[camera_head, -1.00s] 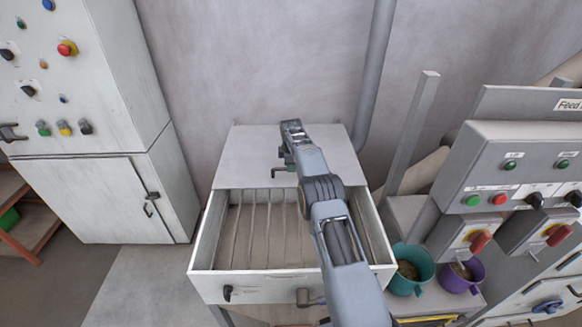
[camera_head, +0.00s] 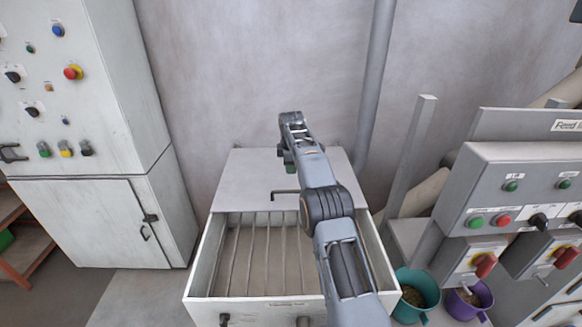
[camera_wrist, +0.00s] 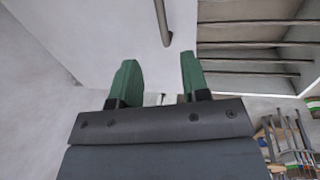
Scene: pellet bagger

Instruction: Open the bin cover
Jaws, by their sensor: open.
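The bin (camera_head: 200,265) is a white box with its front part uncovered, showing a row of bars inside. Its flat grey-white cover (camera_head: 242,180) lies over the back part. A dark bent handle (camera_head: 284,192) sits near the cover's front edge; a grey rod, probably this handle, shows in the wrist view (camera_wrist: 162,22). My gripper (camera_head: 289,166) is over the cover, behind the handle in the head view and apart from it. In the wrist view its green fingers (camera_wrist: 158,78) are spread with nothing between them. My arm hides part of the cover and bin.
A white control cabinet (camera_head: 85,215) stands on the left. On the right are a feed panel (camera_head: 530,180), a teal bucket (camera_head: 417,295) and a purple bucket (camera_head: 467,300). A grey pipe (camera_head: 372,90) runs up the wall behind the bin.

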